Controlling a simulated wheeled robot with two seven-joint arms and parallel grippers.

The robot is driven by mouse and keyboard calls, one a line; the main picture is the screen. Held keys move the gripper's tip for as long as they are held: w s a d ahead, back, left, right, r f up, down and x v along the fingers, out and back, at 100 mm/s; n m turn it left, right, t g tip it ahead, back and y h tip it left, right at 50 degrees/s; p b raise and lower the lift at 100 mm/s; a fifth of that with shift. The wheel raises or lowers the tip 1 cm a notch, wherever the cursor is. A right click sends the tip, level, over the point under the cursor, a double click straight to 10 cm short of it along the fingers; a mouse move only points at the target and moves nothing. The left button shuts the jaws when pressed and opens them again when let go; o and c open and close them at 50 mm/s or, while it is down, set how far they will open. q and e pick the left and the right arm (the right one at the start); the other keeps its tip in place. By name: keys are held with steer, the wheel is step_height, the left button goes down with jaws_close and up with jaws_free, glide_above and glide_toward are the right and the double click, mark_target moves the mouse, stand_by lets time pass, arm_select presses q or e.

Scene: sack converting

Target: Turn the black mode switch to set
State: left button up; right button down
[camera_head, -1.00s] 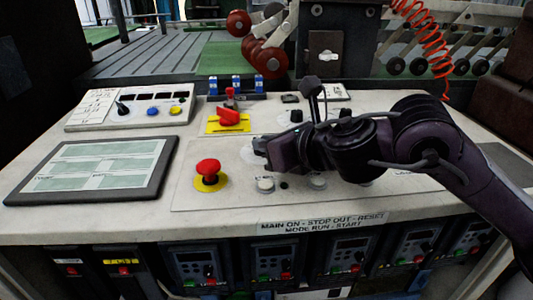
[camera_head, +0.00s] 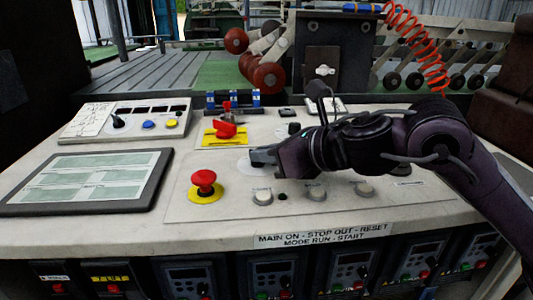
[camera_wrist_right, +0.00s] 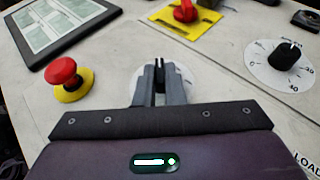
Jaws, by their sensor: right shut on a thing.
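My right gripper (camera_head: 256,157) is low over the console, with its fingers on a round white dial plate (camera_head: 242,165). In the right wrist view the fingertips (camera_wrist_right: 159,70) are closed around a narrow dark piece, the black mode switch, on the white plate (camera_wrist_right: 183,82). My left gripper is not in view.
A red mushroom button (camera_head: 204,180) stands left of the gripper. A red switch on a yellow plate (camera_head: 213,139) is behind. A black knob with a numbered scale (camera_wrist_right: 288,55) is to the right. White buttons (camera_head: 316,193) line the front.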

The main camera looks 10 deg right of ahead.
steer(key=c, duration=1.5)
jaws_free()
steer(key=shift+d, duration=0.1)
steer(key=v, duration=0.7)
steer(key=shift+s+d+r, duration=0.1)
steer(key=shift+s+d, duration=0.15)
steer(key=shift+s, duration=0.05)
